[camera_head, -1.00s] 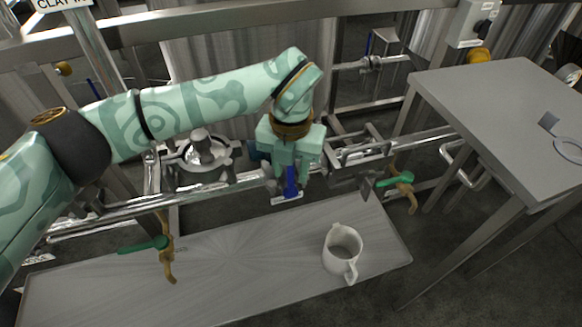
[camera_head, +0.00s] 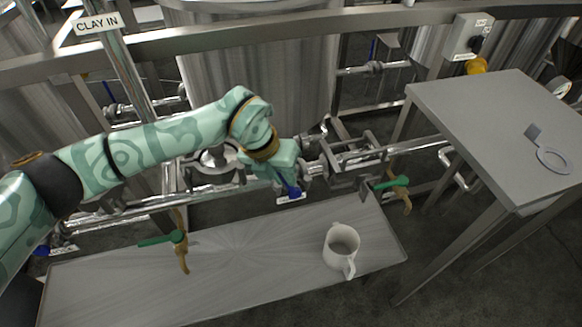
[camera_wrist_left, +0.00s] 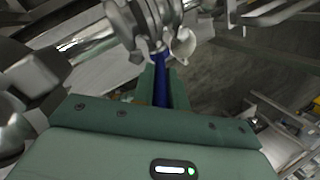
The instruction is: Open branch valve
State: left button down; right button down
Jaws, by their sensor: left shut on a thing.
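The branch valve's blue lever (camera_head: 293,191) sits on the steel pipe in the middle of the head view, with a small white tag at its end. My left gripper (camera_head: 284,183) is at the lever and shut on it. In the left wrist view the blue lever (camera_wrist_left: 161,83) stands between the fingers of my left gripper (camera_wrist_left: 163,88), running up to the steel valve body (camera_wrist_left: 150,25). The gripper hides part of the lever in the head view. My right gripper is in neither view.
A white jug (camera_head: 341,250) stands on the grey bench (camera_head: 240,275) below the pipe. Green-handled taps (camera_head: 162,239) hang at the left and at the right (camera_head: 392,183). A grey table (camera_head: 480,110) with a ring holder (camera_head: 552,158) stands at the right. Large steel tanks (camera_head: 260,70) are behind.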

pick_arm(q)
jog(key=shift+a, duration=0.15)
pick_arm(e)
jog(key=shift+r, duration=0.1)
pick_arm(q)
jog(key=shift+s, duration=0.1)
jog(key=c, duration=1.4)
grip_release()
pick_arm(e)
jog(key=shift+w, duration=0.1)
